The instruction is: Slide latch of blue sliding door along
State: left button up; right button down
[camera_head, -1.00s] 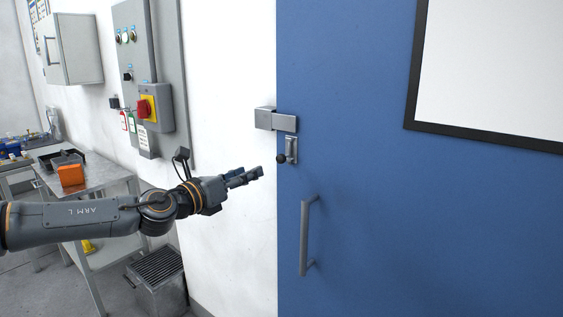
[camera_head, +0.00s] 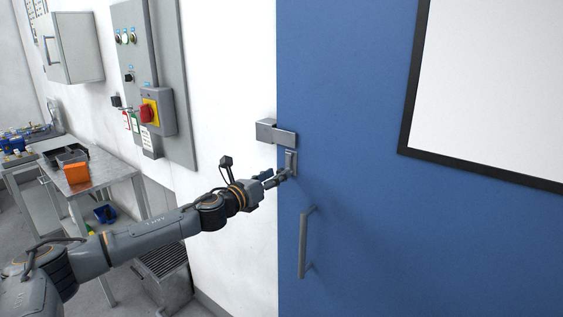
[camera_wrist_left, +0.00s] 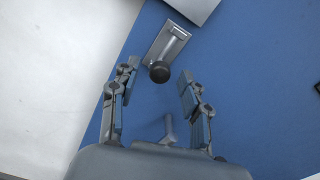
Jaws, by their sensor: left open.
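The blue sliding door (camera_head: 370,210) fills the right of the head view. Its latch (camera_head: 291,158) is a small metal plate with a dark round knob, near the door's left edge. In the left wrist view the latch plate (camera_wrist_left: 168,40) and black knob (camera_wrist_left: 160,72) lie just beyond the fingertips, between the two fingers' lines. My left gripper (camera_head: 276,177) is at the latch, and its fingers hide the knob in the head view. The left gripper (camera_wrist_left: 157,80) is open, with a finger on each side and nothing held. My right gripper is not in view.
A grey metal block (camera_head: 276,133) sits just above the latch across the door edge. A vertical door handle (camera_head: 304,242) is below. A control panel (camera_head: 150,85) is on the white wall, and a table with an orange box (camera_head: 77,173) stands at left.

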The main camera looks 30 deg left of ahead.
pick_arm(q)
jog(key=shift+w+d+p, duration=0.15)
jog(key=shift+w+p, duration=0.25)
jog(key=shift+w, duration=1.25)
grip_shut()
